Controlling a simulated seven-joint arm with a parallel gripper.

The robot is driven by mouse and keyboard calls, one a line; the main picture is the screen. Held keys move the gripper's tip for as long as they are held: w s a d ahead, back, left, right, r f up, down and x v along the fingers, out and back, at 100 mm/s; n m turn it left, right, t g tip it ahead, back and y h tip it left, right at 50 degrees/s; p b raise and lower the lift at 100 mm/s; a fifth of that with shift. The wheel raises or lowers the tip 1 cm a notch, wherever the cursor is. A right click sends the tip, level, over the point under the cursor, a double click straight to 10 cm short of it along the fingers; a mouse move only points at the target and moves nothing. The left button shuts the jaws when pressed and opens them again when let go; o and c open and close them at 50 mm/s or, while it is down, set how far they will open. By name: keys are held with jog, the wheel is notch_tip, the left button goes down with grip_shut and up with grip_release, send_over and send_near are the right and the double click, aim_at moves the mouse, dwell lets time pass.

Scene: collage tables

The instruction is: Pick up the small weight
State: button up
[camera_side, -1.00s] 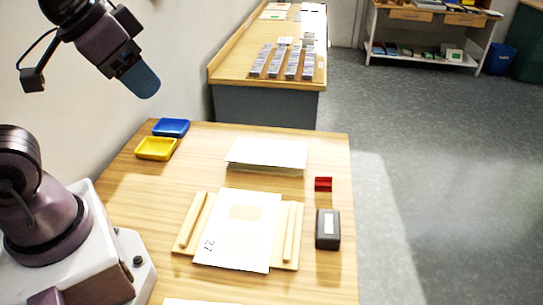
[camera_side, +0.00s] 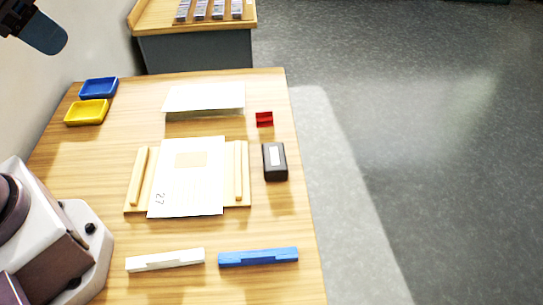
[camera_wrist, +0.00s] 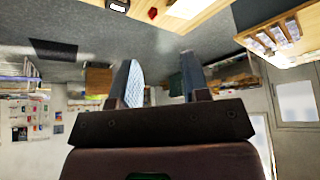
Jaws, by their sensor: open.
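A dark block with a pale label (camera_side: 274,162) lies near the table's right edge. A small red piece (camera_side: 264,119) lies just behind it. I cannot tell which of these is the small weight. In the wrist view, the dark block (camera_wrist: 118,5) and the red piece (camera_wrist: 153,13) show at the top edge. My gripper (camera_wrist: 160,78) is open, with nothing between its two fingers. In the side view, only part of my gripper (camera_side: 42,33) shows at the top left, high above the table and far from both objects.
A printed sheet (camera_side: 190,195) lies on a wooden board with two rails (camera_side: 137,177). A white stack (camera_side: 205,98) is behind it. Blue (camera_side: 98,88) and yellow (camera_side: 86,112) trays are back left. White (camera_side: 165,260) and blue (camera_side: 258,257) bars lie in front.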

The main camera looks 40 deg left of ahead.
dwell(0.4)
jog(key=o, duration=0.8)
jog(key=shift+c, duration=0.2)
jog(key=n+g, duration=0.6)
jog(key=n, duration=0.3)
send_over(275, 156)
notch_tip(275, 156, down, 22)
notch_tip(275, 156, down, 12)
jog(key=shift+f, duration=0.25)
